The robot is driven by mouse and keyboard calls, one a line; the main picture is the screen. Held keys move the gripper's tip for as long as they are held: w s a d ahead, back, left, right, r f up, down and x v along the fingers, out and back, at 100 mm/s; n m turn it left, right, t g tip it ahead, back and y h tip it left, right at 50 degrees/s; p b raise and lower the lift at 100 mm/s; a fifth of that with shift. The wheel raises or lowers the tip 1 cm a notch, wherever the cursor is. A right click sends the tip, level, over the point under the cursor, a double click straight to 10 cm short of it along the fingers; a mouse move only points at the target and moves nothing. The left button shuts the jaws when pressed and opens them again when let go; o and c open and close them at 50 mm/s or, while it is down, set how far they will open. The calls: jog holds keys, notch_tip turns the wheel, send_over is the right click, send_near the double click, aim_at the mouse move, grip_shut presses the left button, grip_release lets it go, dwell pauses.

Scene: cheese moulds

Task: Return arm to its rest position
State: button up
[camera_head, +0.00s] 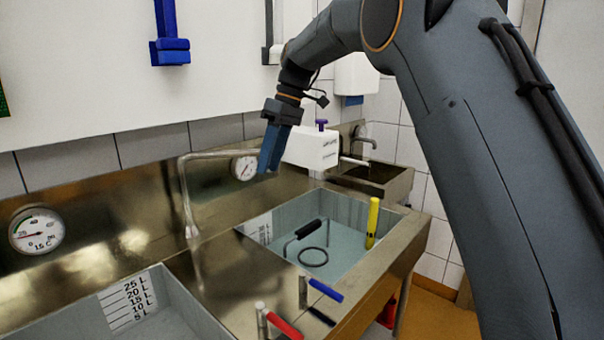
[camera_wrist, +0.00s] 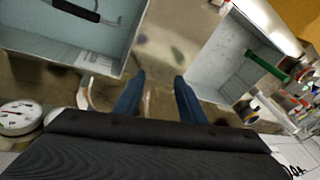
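My gripper (camera_head: 268,160) hangs at the end of my raised arm, pointing down above the back part of the metal sink unit, in front of the tiled wall. In the wrist view my gripper (camera_wrist: 159,92) shows two blue fingers, spread apart with nothing between them. The fingers touch nothing that I can see. My arm crosses the right side of the head view and hides part of the room there.
Below stands a sink unit (camera_head: 215,283) with a basin (camera_head: 345,222) holding a black-handled tool (camera_head: 307,232) and a yellow stick (camera_head: 372,222). A faucet (camera_head: 187,190), gauges (camera_head: 37,230) and a white box (camera_head: 312,148) are near my gripper. Red (camera_head: 284,326) and blue (camera_head: 325,290) handles stand at the front.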

jog(key=s+d+f+m+t+h, duration=0.1)
jog(key=s+d+f+m, duration=0.35)
jog(key=d+f, duration=0.4)
jog(key=s+d+f+m+h, duration=0.1)
jog(key=s+d+f+m, duration=0.2)
jog(key=s+d+f, duration=0.2)
jog(key=s+d+f+m+t, duration=0.1)
jog(key=s+d+f+m, duration=0.1)
jog(key=s+d+f, duration=0.2)
jog(key=s+d+f+m+h, duration=0.1)
jog(key=s+d+f+m, duration=0.2)
jog(key=s+d, duration=0.7)
jog(key=s+f, duration=0.2)
jog(key=s, duration=0.5)
jog(key=shift+f+m+h, duration=0.3)
jog(key=shift+m, duration=0.05)
